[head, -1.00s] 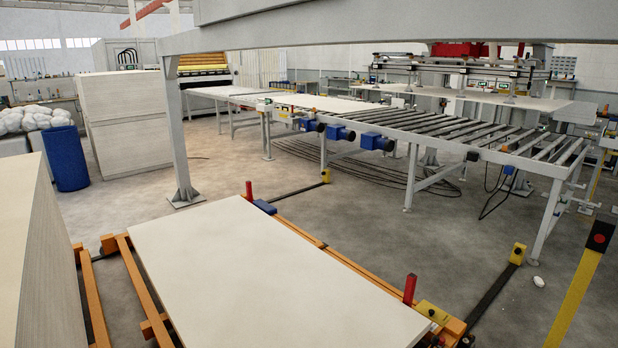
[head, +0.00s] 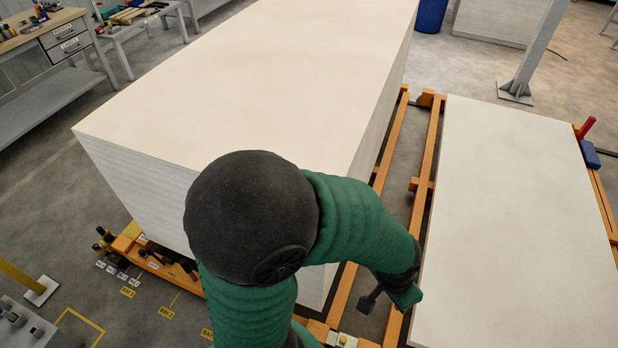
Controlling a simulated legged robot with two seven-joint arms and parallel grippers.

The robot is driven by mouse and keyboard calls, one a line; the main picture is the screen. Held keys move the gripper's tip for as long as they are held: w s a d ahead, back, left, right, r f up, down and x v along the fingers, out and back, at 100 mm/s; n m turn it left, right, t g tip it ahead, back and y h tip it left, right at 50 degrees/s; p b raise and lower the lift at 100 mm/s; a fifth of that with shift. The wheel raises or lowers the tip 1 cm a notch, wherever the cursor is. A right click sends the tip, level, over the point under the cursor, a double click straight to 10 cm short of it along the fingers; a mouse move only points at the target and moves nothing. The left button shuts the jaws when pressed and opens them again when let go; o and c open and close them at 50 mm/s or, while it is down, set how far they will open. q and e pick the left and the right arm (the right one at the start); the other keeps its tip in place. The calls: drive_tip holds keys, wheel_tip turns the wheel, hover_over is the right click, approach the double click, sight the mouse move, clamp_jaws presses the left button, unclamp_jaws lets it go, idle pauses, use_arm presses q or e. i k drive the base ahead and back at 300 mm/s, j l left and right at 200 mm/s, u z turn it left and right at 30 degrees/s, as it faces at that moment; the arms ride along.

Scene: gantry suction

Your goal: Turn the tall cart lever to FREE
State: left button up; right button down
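The large cart (head: 131,233) has an orange frame and carries a tall stack of pale boards (head: 240,75). Black and yellow levers or fittings (head: 104,240) stand at its near left corner, with small labels below. I cannot tell which is the tall lever, nor read FREE. My green arm with a black elbow crosses the front of the stack. It hides part of the cart's near end. Its gripper, apparently my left gripper (head: 372,299), is low over the gap between the two carts, apart from the fittings. Its fingers are too unclear to judge. My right gripper is out of view.
A pale board (head: 520,210) lies on a second orange cart at right, with a red post (head: 587,127) beside it. A workbench (head: 68,42) is at upper left. A yellow post (head: 20,278) stands at left. Grey floor between is mostly clear.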

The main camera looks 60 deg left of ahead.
sight(149, 252)
drive_tip(key=u, duration=3.35)
drive_tip(key=i+j+u, duration=0.5)
drive_tip(key=i, duration=0.4)
drive_tip(key=i+l+u, duration=0.1)
drive_tip(key=i+u, duration=0.2)
drive_tip(key=i, duration=0.35)
